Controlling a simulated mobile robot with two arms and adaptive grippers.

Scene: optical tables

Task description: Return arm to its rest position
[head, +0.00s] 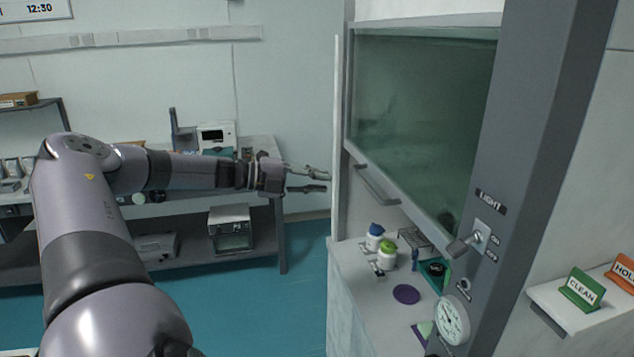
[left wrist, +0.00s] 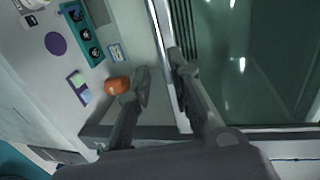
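My left arm (head: 95,215) comes in from the lower left and stretches to the right across the head view. My left gripper (head: 328,182) is at its far end, beside the left edge of the fume hood. Its two fingers are apart with nothing between them. In the left wrist view the fingers (left wrist: 160,68) are also spread and empty. An orange object (left wrist: 117,85) shows close beside one finger in that view, not held. My right gripper is in neither view.
The fume hood's glass sash (head: 425,110) is partly raised above its handle (head: 378,185). A side bench (head: 262,148) with instruments stands behind my arm.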

